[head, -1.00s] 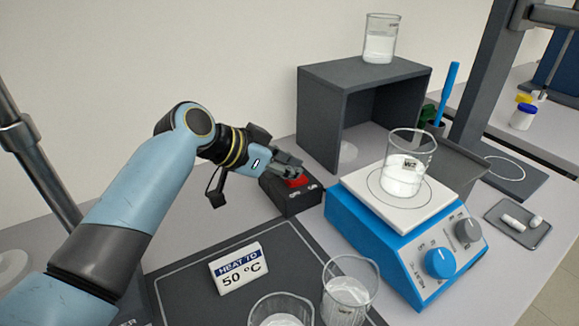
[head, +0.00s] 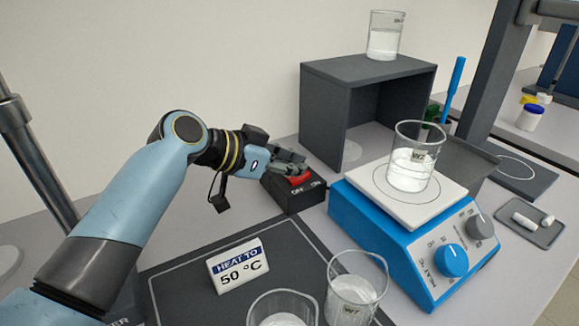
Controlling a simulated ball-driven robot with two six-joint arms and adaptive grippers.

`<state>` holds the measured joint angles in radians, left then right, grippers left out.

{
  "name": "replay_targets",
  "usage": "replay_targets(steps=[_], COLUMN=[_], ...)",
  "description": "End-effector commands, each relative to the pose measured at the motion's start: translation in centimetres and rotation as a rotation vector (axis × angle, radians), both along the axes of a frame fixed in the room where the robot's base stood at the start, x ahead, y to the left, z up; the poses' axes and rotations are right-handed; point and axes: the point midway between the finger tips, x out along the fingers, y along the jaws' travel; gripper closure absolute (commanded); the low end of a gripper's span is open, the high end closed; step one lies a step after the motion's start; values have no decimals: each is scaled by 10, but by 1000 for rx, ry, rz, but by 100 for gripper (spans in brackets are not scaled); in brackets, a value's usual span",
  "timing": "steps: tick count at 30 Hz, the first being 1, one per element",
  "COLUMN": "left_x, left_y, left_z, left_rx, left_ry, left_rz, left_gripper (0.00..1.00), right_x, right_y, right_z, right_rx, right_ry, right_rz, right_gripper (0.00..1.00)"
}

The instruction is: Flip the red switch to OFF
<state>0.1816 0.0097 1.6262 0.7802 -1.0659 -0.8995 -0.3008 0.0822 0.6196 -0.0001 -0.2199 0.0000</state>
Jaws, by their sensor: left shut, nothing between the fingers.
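The red switch (head: 299,179) is a red rocker on a dark box (head: 294,196) with OFF marked on the left and ON on the right of its front. My left gripper (head: 298,168) is shut and empty, with its fingertips over the back left part of the rocker. The fingers hide part of the rocker, and I cannot tell whether they touch it or which side is pressed down. My right gripper is not in view.
A blue hotplate (head: 390,235) carrying a beaker (head: 412,170) stands right of the switch box. A grey shelf (head: 322,112) is behind. A HEAT TO 50 °C sign (head: 238,266) and two beakers stand in front on a dark mat (head: 190,284).

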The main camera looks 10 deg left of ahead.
Motion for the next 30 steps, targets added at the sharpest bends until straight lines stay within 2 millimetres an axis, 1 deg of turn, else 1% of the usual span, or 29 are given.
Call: replay_targets(steps=[4,13,17,25,30], left_x=[3,1,-8,-35,-43], left_y=[-2,0,10,37,43], left_z=[2,3,10,32,38], left_rx=[0,2,4,5,1], left_ry=[0,0,-2,-2,0], left_rz=[0,0,1,1,-1], left_gripper=[100,100,100,100,100], right_x=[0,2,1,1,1], right_y=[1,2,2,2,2], right_z=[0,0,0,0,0], right_rx=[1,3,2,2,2], right_ry=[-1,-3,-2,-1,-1], right_rz=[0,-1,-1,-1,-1], right_gripper=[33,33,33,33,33])
